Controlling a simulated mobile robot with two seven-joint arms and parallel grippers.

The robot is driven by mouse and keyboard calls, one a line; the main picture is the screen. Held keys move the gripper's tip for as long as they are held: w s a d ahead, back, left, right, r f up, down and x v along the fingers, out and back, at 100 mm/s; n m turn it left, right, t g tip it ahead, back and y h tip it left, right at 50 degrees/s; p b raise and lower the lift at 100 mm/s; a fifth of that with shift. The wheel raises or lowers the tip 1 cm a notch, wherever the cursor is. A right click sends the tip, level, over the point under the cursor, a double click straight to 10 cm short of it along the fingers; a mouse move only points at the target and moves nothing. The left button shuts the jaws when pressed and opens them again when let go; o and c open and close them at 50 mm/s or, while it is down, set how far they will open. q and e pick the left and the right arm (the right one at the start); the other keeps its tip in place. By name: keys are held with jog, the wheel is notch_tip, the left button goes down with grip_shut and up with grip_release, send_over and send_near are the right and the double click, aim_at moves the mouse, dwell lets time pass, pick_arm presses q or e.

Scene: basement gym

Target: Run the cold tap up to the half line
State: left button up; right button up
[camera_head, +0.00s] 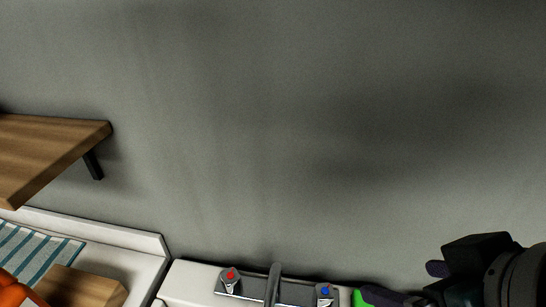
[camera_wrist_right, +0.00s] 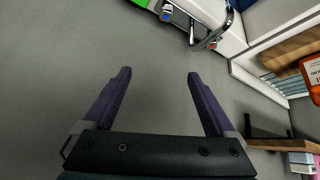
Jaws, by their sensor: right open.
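The cold tap (camera_head: 325,292), marked with a blue dot, is at the bottom of the head view on the right of a chrome mixer. The hot tap (camera_head: 230,279), with a red dot, is on the left, and the curved spout (camera_head: 274,284) stands between them. The cold tap also shows at the top of the right wrist view (camera_wrist_right: 166,15). My right gripper (camera_head: 400,284) is at the lower right of the head view, right of the cold tap and apart from it. In the right wrist view its purple fingers (camera_wrist_right: 159,75) are spread and empty. The half line is not visible. My left gripper is out of view.
A green object (camera_head: 359,298) is beside the cold tap, close to my right gripper. A wooden shelf (camera_head: 50,150) juts from the wall at left. Below it are a striped cloth (camera_head: 38,250), a wooden block (camera_head: 80,288) and an orange object (camera_head: 14,292). The grey wall is bare.

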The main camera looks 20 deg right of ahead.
jog(key=w+d+f+m+t+h+b, duration=0.1)
jog(key=w+f+t+b, duration=0.1)
jog(key=f+b, duration=0.75)
jog(key=w+d+f+m+t+h+b, duration=0.1)
jog(key=w+f+b, duration=0.1)
jog(key=f+b, duration=0.75)
jog(key=t+b, duration=0.3)
jog(key=b, duration=0.8)
send_near(327, 301)
jog(key=w+f, duration=0.1)
jog(key=w, duration=0.2)
jog(key=x, duration=0.6)
jog(key=d+b+x, duration=0.1)
jog(key=x, duration=0.2)
jog(key=shift+f, duration=0.2)
